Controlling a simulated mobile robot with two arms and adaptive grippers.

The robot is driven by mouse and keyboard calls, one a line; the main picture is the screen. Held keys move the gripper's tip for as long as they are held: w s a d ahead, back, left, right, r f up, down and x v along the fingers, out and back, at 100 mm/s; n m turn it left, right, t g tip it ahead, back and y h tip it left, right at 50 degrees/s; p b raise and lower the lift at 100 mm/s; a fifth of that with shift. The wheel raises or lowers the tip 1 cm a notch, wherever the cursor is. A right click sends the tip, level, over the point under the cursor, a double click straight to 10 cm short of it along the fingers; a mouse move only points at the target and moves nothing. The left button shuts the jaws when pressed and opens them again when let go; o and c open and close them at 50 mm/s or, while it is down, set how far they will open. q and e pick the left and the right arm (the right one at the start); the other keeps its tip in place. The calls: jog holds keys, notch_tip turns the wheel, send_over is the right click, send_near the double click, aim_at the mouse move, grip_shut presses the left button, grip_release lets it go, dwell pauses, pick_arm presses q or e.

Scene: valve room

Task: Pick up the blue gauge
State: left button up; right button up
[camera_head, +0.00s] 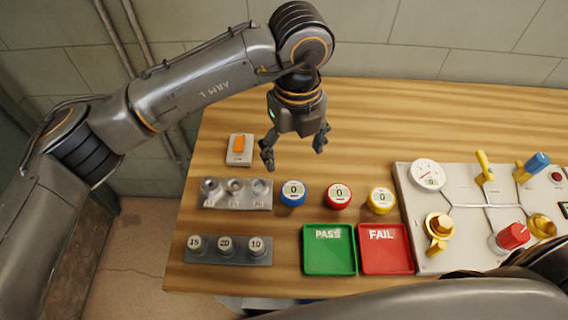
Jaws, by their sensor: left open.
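The blue gauge (293,193) stands on the wooden table, left of a red gauge (338,195) and a yellow gauge (381,200). It is round with a blue rim and a pale face reading 0. My left gripper (293,151) hangs from above, fingers pointing down, open and empty. In the picture it is just above the blue gauge and apart from it. My right gripper is not visible.
A green PASS tray (328,264) and a red FAIL tray (386,264) lie in front of the gauges. A grey holder (235,204) and a block of weights (228,259) are at left. A white valve panel (466,184) fills the right. Bare table lies behind the gauges.

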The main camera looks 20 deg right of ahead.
aim_at(294, 189)
pick_arm(q)
notch_tip(294, 189, down, 8)
jog(key=shift+s+p, duration=0.1)
jog(key=shift+p, duration=0.8)
jog(key=f, duration=0.1)
jog(key=f+p, duration=0.1)
jog(key=f, duration=0.1)
jog(key=f+p, duration=0.1)
jog(key=shift+s+f, duration=0.25)
jog(key=shift+f, duration=0.45)
jog(key=shift+r, duration=0.1)
jog(key=c, duration=1.4)
jog(key=shift+c, duration=0.2)
